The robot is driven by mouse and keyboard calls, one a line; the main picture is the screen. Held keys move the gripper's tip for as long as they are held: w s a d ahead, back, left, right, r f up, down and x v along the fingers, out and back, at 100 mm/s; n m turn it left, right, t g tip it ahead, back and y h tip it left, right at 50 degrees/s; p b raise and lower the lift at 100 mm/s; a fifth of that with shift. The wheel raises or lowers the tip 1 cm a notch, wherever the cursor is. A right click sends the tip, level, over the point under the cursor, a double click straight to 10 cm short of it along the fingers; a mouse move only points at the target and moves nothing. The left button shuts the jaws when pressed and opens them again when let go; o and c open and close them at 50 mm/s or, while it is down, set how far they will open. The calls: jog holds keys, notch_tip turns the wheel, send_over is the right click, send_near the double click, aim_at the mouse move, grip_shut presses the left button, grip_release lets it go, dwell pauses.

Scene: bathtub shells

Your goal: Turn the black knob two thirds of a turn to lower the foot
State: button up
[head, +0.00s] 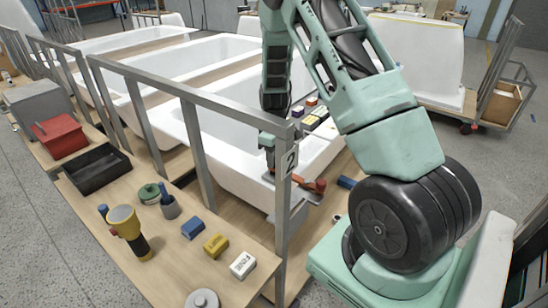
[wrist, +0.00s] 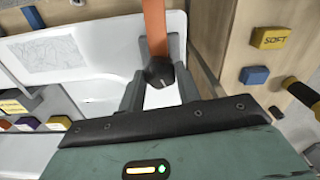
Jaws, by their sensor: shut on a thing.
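The black knob (wrist: 160,72) shows in the wrist view at the end of an orange bar (wrist: 154,28). My gripper (wrist: 161,88) has one finger on each side of the knob and is shut on it. In the head view my gripper (head: 268,160) points down beside the grey post marked 2 (head: 289,164), at the near end of a white tub shell (head: 232,172). The post partly hides the grip there, and I cannot make out the knob. An orange-red piece (head: 318,186) shows just right of the post. I cannot make out the foot.
A grey rail (head: 190,92) on posts runs close by my gripper.

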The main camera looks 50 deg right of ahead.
jog(key=m, duration=0.4)
jog(key=shift+w+m, duration=0.1)
jog(key=shift+m, duration=0.2)
jog(key=m, duration=0.4)
jog(key=shift+r+m, duration=0.1)
jog(key=shift+m, duration=0.2)
jog(key=m+p, duration=0.1)
jog(key=m, duration=0.3)
jog(key=m+p, duration=0.1)
jog(key=m, duration=0.4)
jog(key=m+p, duration=0.1)
jog(key=m, duration=0.2)
jog(key=shift+m, duration=0.3)
jog(key=m+p, duration=0.2)
jog(key=m, duration=0.2)
jog(key=shift+m, duration=0.3)
jog(key=m+p, duration=0.2)
jog(key=m, duration=0.2)
jog(key=shift+m+p, duration=0.7)
jog(key=shift+m, duration=1.2)
